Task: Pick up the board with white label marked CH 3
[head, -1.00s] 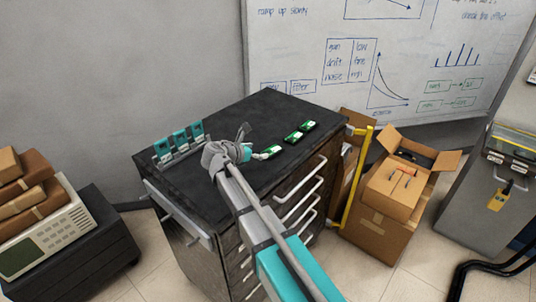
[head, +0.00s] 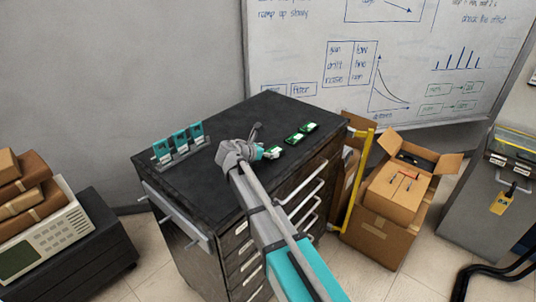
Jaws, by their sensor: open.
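Three small green boards lie in a row on the black top of the drawer cabinet: a near one (head: 273,152), a middle one (head: 294,138) and a far one (head: 308,127). Light patches show on them, but I cannot read any label, so I cannot tell which is CH 3. My gripper (head: 262,144) is open at the near board's left end, above the cabinet top. It partly covers that board. I cannot tell whether it touches it.
The black cabinet top (head: 255,112) is clear behind the boards. A yellow rail (head: 353,185) and open cardboard boxes (head: 397,190) stand to the cabinet's right.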

